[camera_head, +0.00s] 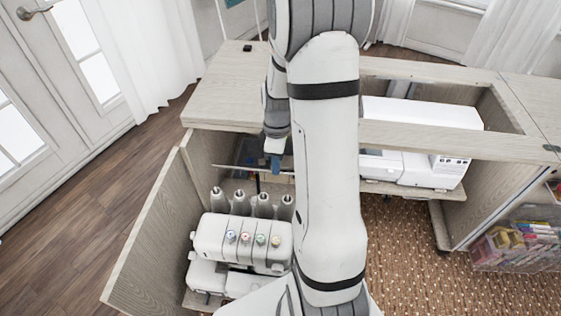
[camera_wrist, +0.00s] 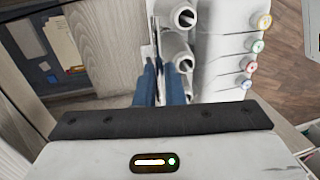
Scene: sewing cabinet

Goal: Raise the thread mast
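The white serger (camera_head: 240,240) stands in the lower left cabinet bay, with several grey cones (camera_head: 239,203) along its back and coloured dials on its front. A thin horizontal bar (camera_head: 228,167), apparently the thread mast, runs low behind the cones. My gripper (camera_head: 275,168) points down at this bar, its blue fingers overlapping it. In the wrist view the fingers (camera_wrist: 164,75) are a narrow gap apart, beside the cones (camera_wrist: 177,55). A pale strip (camera_wrist: 150,25) lies in line with them, perhaps the mast. Whether they grip it is unclear. My arm hides the bar's right end.
The cabinet top (camera_head: 226,88) overhangs the bay just behind my gripper. The open door panel (camera_head: 145,225) stands at left. A white sewing machine (camera_head: 415,170) sits in the right opening. A clear bin (camera_head: 515,240) is at far right.

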